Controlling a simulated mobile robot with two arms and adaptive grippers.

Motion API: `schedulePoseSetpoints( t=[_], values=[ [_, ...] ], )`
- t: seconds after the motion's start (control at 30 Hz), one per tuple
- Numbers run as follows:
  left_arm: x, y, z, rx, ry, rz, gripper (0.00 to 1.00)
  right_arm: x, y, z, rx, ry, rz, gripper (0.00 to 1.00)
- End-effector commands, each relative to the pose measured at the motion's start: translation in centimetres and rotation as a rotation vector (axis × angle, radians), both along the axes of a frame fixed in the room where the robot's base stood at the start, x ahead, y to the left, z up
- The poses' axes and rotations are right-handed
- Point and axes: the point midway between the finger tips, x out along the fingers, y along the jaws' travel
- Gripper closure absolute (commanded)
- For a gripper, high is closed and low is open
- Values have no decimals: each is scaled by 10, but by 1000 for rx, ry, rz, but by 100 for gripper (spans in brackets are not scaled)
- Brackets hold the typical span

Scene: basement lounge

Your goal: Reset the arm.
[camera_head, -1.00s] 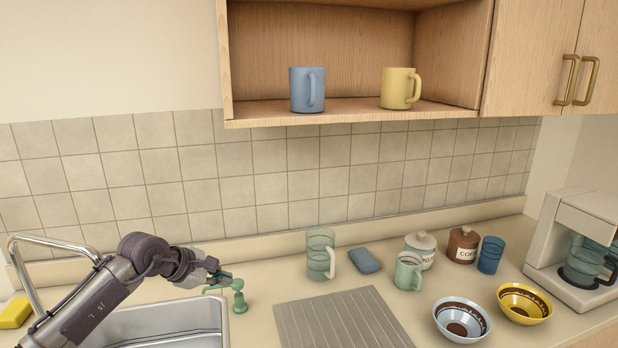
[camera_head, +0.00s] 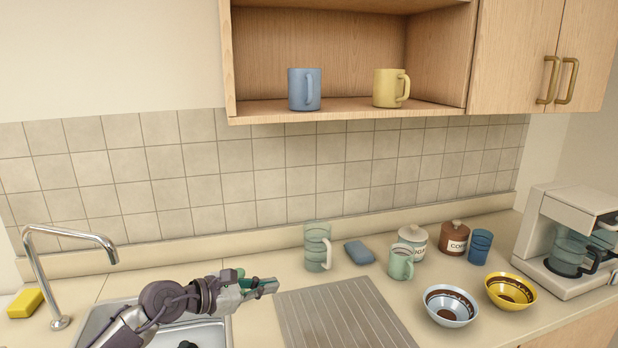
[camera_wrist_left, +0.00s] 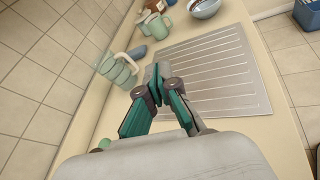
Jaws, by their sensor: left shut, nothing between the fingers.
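My left gripper (camera_head: 268,287) is shut and empty. It hangs over the counter between the sink and the ribbed drainboard, at the drainboard's left edge. In the left wrist view its green-and-grey fingers (camera_wrist_left: 156,84) meet at the tips, in front of the drainboard (camera_wrist_left: 205,75). The small green tap seen earlier is mostly hidden behind my left gripper in the head view. My right gripper is not in view.
The sink (camera_head: 215,332) with a chrome faucet (camera_head: 75,232) lies at left. The drainboard (camera_head: 345,315) is bare.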

Motion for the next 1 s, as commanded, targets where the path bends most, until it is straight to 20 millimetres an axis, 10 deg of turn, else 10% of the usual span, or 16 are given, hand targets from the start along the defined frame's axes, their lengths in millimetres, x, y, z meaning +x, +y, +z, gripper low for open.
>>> schedulePoseSetpoints(
  t=[0.2, 0.37, 0.6, 0.77, 0.8, 1.0],
  values=[
    [-36, -32, 38, -620, 147, 90, 100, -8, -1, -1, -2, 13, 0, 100],
    [-56, 10, 53, -1292, 403, 313, 100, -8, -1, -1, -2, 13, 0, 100],
    [-109, 114, -51, -2168, 858, 913, 100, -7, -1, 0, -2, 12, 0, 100],
    [-183, 140, -138, -2508, 1080, 1387, 100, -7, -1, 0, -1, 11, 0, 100],
    [-202, 141, -153, 2521, -1100, -1472, 100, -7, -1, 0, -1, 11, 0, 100],
    [-278, 137, -199, 2107, -967, -1511, 100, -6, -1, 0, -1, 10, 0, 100]
  ],
)
